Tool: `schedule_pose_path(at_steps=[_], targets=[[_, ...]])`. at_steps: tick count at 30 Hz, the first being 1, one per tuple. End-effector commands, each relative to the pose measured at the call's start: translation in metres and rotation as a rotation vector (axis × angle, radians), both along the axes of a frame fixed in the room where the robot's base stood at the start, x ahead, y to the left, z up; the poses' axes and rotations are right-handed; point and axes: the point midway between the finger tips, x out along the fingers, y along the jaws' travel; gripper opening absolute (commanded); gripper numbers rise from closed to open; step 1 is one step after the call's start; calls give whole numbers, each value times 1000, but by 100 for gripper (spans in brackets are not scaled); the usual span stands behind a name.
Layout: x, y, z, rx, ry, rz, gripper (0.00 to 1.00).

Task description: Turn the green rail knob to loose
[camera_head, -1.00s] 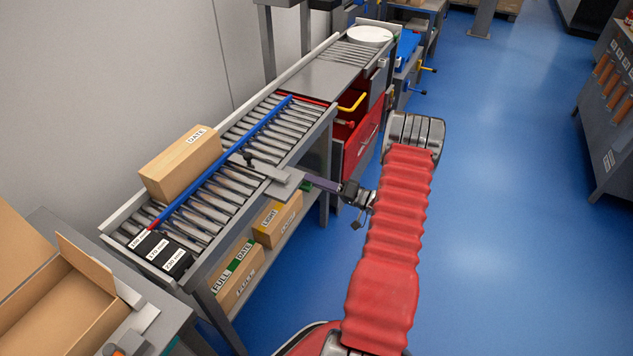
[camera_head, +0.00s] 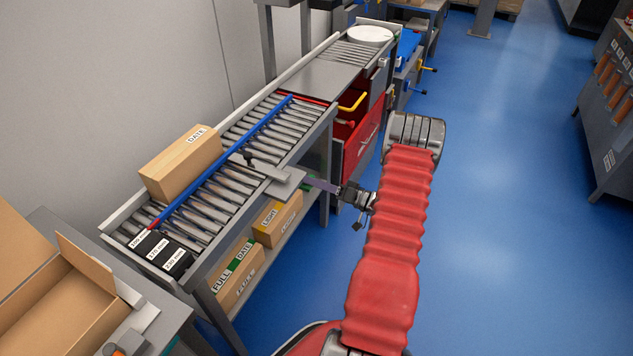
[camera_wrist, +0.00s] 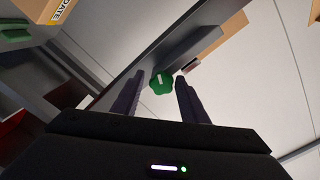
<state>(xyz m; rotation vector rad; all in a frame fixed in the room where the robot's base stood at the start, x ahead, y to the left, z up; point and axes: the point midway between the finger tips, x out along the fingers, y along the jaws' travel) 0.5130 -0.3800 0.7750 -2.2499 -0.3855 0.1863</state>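The green knob (camera_wrist: 162,84) shows in the wrist view, lobed at the edge, with a short pale mark on its face. It sits below the edge of a grey plate. My gripper (camera_wrist: 159,78) is open, one dark finger on either side of the knob; I cannot tell whether the fingers reach around it or stop short. In the head view my gripper (camera_head: 308,181) points left at the grey bracket plate (camera_head: 287,186) on the conveyor's near side. The knob cannot be made out there. A blue rail (camera_head: 225,160) runs along the rollers.
A cardboard box marked DATE (camera_head: 182,163) stands on the conveyor behind the rail. Black blocks with millimetre labels (camera_head: 160,250) lie at its near end. A red drawer cabinet (camera_head: 360,140) stands beyond my gripper. The blue floor at right is clear.

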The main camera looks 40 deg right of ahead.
Motion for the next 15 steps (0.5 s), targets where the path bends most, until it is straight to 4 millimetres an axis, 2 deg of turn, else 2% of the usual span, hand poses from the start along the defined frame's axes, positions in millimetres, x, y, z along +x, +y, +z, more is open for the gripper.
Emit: schedule_pose_path(at_steps=[3,15], targets=[[1,0,2,-1,-3,1,48],[-5,-4,3,-3,-6,-2,48]])
